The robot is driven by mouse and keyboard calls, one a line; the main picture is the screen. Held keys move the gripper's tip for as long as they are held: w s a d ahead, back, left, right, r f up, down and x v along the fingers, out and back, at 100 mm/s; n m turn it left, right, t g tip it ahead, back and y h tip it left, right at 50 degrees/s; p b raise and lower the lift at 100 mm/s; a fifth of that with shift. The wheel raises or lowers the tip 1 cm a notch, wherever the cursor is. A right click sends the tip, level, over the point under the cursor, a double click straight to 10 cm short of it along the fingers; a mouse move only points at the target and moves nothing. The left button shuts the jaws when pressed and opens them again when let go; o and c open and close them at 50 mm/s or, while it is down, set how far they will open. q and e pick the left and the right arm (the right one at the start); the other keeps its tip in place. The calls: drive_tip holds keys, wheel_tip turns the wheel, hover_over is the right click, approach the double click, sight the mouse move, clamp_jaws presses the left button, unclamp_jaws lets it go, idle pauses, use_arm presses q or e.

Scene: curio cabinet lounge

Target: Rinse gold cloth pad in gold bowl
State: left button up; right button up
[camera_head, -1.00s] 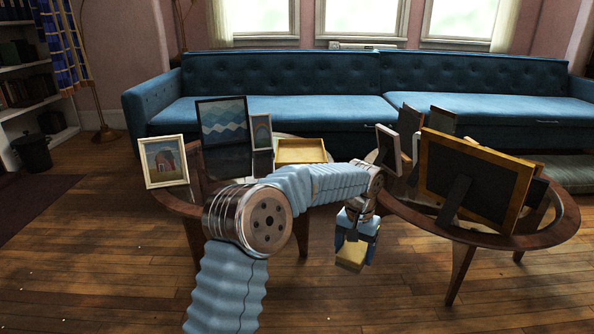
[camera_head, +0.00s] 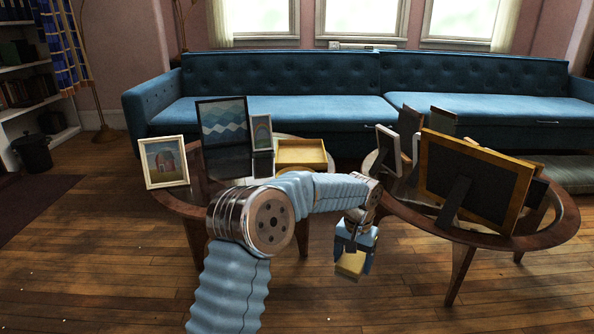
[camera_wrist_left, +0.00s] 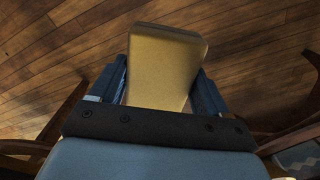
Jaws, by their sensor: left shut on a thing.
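My left gripper (camera_head: 354,262) points down in the gap between the two round tables, over the wooden floor. It is shut on the gold cloth pad (camera_head: 349,264). In the left wrist view the pad (camera_wrist_left: 165,66) sticks out from between the two blue fingers, above bare floorboards. No gold bowl can be made out in these frames. A gold open-topped square tray (camera_head: 301,153) stands at the back of the left table. My right gripper is not in view.
The left table (camera_head: 180,207) holds several upright picture frames, one a white frame with a barn picture (camera_head: 164,162). The right table (camera_head: 480,238) holds several more, including a large gold-edged frame (camera_head: 475,180). A blue sofa (camera_head: 290,110) stands behind. Floor in front is clear.

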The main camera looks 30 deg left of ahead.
sight(353, 258)
use_arm(q)
drive_tip(key=shift+f, duration=0.65)
drive_tip(key=shift+f, duration=0.25)
idle(2.6)
wheel_tip(353, 258, up, 7)
drive_tip(key=p, duration=0.6)
drive_tip(key=shift+f, duration=0.1)
idle(0.9)
wheel_tip(353, 258, up, 5)
drive_tip(key=p, duration=0.4)
drive_tip(key=shift+p, duration=0.4)
idle(0.5)
